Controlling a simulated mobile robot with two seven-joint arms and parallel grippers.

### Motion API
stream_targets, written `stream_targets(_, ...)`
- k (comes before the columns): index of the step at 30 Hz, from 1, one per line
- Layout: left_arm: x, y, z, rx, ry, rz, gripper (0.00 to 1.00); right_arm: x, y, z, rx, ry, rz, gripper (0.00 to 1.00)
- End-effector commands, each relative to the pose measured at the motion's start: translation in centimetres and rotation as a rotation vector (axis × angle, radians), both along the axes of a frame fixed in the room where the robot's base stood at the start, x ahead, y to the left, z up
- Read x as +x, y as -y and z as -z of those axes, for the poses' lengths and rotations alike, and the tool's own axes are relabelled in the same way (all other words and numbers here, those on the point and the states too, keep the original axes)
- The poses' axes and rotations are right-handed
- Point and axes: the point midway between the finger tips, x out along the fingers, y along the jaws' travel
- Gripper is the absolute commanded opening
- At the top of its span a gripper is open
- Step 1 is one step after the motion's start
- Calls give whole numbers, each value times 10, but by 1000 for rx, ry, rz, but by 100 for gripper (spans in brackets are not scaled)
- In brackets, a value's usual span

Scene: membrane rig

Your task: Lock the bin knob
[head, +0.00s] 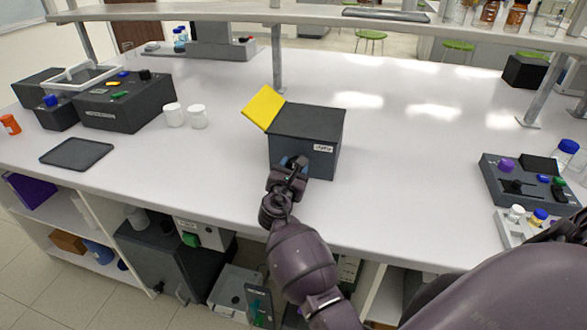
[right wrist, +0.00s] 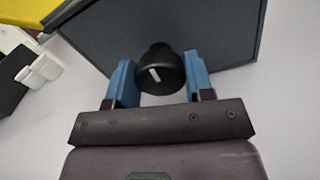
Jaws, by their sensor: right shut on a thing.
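The bin (head: 312,128) is a dark grey box with a small white label on its front, standing on the white bench. A yellow panel (head: 263,106) tilts up at its left side. My right gripper (head: 290,164) is at the bin's front face. In the right wrist view, the black knob (right wrist: 161,72) with a white mark sits between the blue fingers of my right gripper (right wrist: 160,84), which is shut on it. The bin's dark face (right wrist: 220,35) is just beyond it. The knob is hidden behind the gripper in the head view. My left gripper is not in view.
A dark device (head: 125,108) and two white jars (head: 198,117) stand to the left, with a flat dark tray (head: 76,152) nearer the edge. A control box (head: 525,185) is at the right. A shelf post (head: 277,70) rises behind the bin. Bench around the bin is clear.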

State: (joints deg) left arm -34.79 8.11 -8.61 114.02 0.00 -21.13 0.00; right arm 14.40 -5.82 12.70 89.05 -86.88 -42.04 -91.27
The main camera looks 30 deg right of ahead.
Motion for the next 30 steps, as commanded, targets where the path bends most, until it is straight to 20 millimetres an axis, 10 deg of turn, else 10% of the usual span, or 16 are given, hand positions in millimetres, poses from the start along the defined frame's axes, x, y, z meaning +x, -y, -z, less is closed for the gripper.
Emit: stream_targets(30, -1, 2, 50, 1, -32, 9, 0, -2, 1, 7, 565, 657, 1, 24)
